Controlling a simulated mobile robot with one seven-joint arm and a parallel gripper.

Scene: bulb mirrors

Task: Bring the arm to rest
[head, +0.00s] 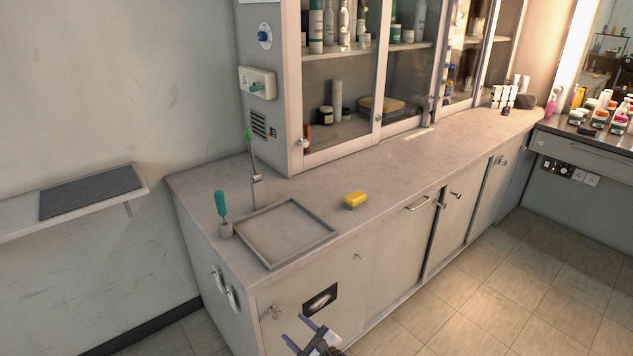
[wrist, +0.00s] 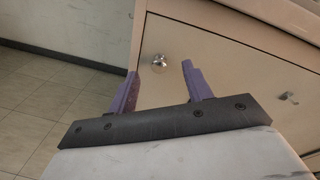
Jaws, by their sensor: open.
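My gripper (head: 304,334) shows at the bottom edge of the head view, low in front of the cabinet front (head: 386,292). Its two purple fingers are apart with nothing between them. In the wrist view my gripper (wrist: 158,78) is also open and empty. A round metal knob (wrist: 159,63) on a pale cabinet door shows beyond the gap between the fingers, and I see no contact with it. Most of my arm is out of the head view.
The counter (head: 400,165) carries a shallow square tray (head: 284,258), a yellow sponge (head: 355,200) and a teal-handled brush in a cup (head: 222,207). A glass-fronted cabinet (head: 378,80) stands behind. A wall shelf (head: 20,223) is at left. Tiled floor (head: 490,275) at right is clear.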

